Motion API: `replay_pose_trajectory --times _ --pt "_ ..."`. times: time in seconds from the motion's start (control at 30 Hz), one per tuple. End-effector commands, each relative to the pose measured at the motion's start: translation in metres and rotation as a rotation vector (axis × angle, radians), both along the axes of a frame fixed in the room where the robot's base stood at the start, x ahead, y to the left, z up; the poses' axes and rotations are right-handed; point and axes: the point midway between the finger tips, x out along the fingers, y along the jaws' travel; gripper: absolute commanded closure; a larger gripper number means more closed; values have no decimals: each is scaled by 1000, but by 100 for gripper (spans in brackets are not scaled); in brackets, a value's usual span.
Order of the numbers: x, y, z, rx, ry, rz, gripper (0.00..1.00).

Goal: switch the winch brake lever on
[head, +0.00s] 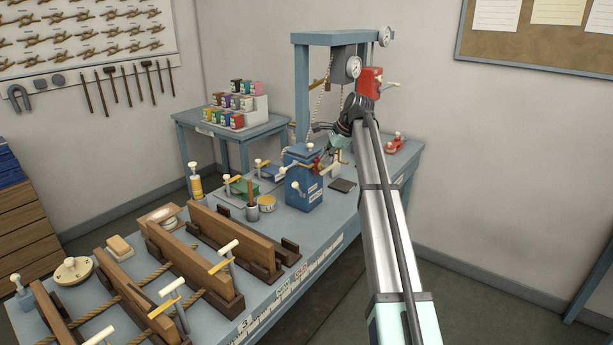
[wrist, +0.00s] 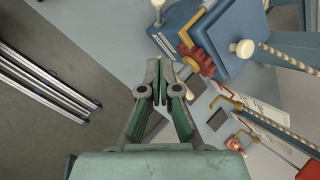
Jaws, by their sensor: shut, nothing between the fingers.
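A blue winch box (head: 303,185) stands on the bench below my gripper in the head view. It carries levers with cream knobs and a red toothed wheel. In the wrist view the blue box (wrist: 215,50) lies at the upper right, with the red wheel (wrist: 197,61), a yellow bar (wrist: 190,36) and a cream knob (wrist: 242,48). I cannot tell for certain which part is the brake lever. My gripper (wrist: 160,68) is shut and empty, its tips left of the red wheel. In the head view my gripper is small and partly hidden by the arm.
A blue frame (head: 301,85) with gauges and a red block (head: 370,82) rises behind the box. Wooden racks with ropes (head: 185,258) fill the near bench. A side table (head: 187,120) holds coloured cans. Floor (wrist: 60,100) shows left of the gripper in the wrist view.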

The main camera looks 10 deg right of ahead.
Motion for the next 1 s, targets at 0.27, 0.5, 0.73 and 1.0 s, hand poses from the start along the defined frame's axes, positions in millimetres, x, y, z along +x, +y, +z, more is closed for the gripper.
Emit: replay_pose_trajectory --times 0.27,0.5,0.73,1.0 --pt "9 9 -20 0 2 1 100" --pt "25 25 -59 0 3 2 100" --pt "36 46 -88 0 0 2 100" --pt "40 68 -100 0 0 1 100"
